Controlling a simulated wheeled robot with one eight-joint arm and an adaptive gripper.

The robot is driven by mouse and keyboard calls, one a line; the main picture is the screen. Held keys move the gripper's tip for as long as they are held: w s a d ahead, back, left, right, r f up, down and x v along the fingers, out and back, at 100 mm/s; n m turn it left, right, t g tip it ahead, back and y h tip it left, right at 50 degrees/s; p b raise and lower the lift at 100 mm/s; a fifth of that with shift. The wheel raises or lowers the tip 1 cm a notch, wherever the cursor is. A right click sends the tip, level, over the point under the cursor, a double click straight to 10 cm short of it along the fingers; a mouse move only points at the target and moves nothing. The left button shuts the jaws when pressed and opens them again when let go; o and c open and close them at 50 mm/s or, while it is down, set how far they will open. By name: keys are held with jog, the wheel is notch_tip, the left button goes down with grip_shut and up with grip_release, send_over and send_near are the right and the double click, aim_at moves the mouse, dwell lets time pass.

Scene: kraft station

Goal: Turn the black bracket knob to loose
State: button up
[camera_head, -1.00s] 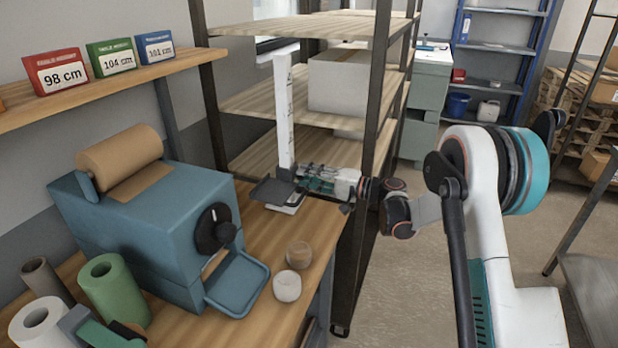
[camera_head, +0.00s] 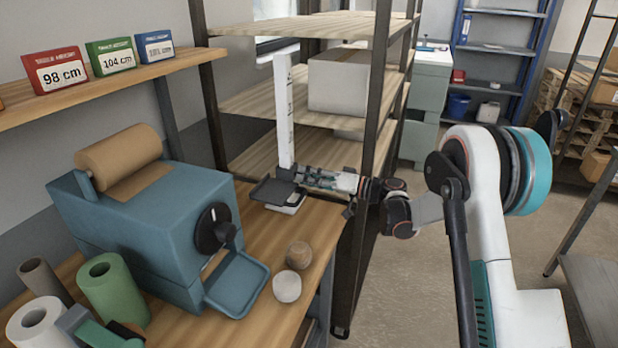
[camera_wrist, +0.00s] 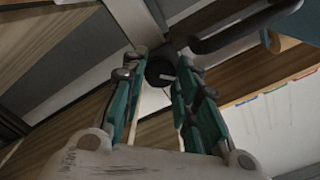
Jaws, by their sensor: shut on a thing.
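A white upright column (camera_head: 284,110) with dark marks stands on the bench's far end, with a black bracket (camera_head: 268,191) low on it. My gripper (camera_head: 297,175) reaches in from the right at the bracket's height, beside the column. In the wrist view, the round black knob (camera_wrist: 160,68) with a pale mark sits between the fingertips of my gripper (camera_wrist: 163,62), which is shut on it. A dark flat part, seemingly the bracket (camera_wrist: 245,27), is just right of the knob. The knob is hidden in the head view; its setting cannot be read.
A blue dispenser (camera_head: 150,225) with a black dial (camera_head: 213,229) and a blue tray (camera_head: 238,285) stands left on the bench. Two small round items (camera_head: 299,255) (camera_head: 287,286) lie near the bench edge. A shelf post (camera_head: 375,110) stands close behind my arm.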

dwell(0.3)
jog(key=o, duration=1.1)
jog(key=v, duration=1.2)
